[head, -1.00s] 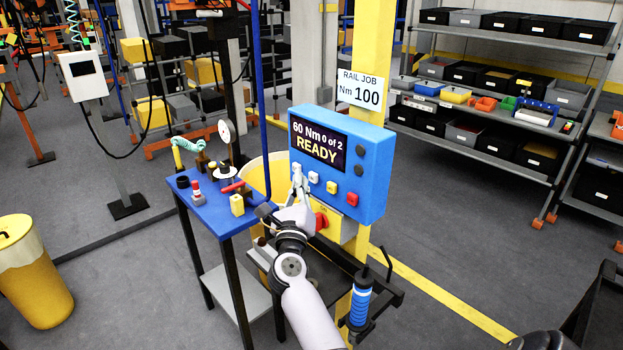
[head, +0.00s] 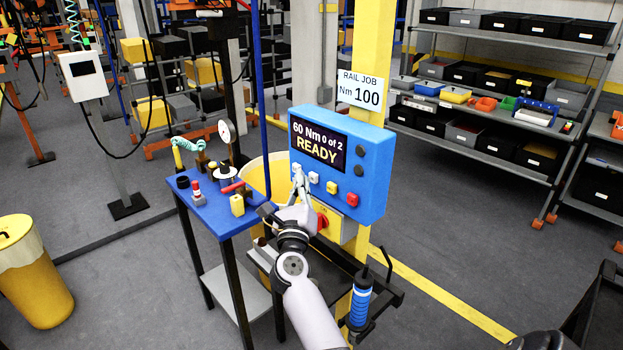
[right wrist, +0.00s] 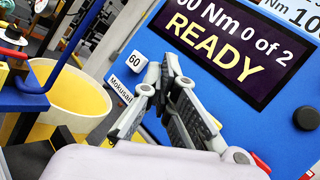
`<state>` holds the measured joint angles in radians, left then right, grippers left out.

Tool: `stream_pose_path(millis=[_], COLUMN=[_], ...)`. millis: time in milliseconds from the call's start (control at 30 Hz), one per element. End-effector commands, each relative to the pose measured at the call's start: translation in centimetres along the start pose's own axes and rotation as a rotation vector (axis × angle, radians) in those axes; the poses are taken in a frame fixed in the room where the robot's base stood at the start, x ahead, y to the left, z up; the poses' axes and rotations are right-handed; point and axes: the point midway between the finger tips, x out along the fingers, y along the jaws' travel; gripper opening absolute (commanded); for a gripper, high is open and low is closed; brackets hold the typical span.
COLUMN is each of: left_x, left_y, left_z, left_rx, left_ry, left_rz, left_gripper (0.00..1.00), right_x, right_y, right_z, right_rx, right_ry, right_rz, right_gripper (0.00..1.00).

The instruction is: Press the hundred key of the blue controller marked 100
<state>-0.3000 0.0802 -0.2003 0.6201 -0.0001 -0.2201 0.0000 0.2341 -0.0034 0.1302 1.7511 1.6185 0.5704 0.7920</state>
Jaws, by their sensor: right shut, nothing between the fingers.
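The blue controller (head: 375,160) is mounted on a yellow post. Its dark screen (head: 319,146) reads "60 Nm 0 of 2 READY". Along its lower front are a pale key (head: 313,177), a yellowish key (head: 332,187) and a red key (head: 352,199); their markings are too small to read. My right gripper (head: 298,170) is shut and empty at the panel's lower left, left of the pale key. In the right wrist view its fingers (right wrist: 165,82) overlap the panel beside a "60" label (right wrist: 123,91); contact cannot be told. They may hide some keys. My left gripper is not in view.
A sign (head: 360,91) above the controller reads "RAIL JOB Nm 100". A blue-topped stand (head: 212,212) with small tools is at the left. A yellow bin (head: 255,175) is behind my gripper. A blue-handled tool (head: 360,298) hangs below. Shelves (head: 500,140) stand at the back right.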

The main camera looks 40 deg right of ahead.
Motion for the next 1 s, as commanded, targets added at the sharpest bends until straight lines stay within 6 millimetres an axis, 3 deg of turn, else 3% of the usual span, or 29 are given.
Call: stream_pose_path(millis=[1000], left_x=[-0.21], left_y=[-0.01], left_z=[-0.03], left_rx=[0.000], left_ry=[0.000], left_rz=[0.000], left_gripper=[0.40], right_x=[0.72], right_y=[-0.54], right_z=[-0.52], right_rx=[-0.001], right_ry=[0.001], right_rz=[-0.001], right_gripper=[0.00])
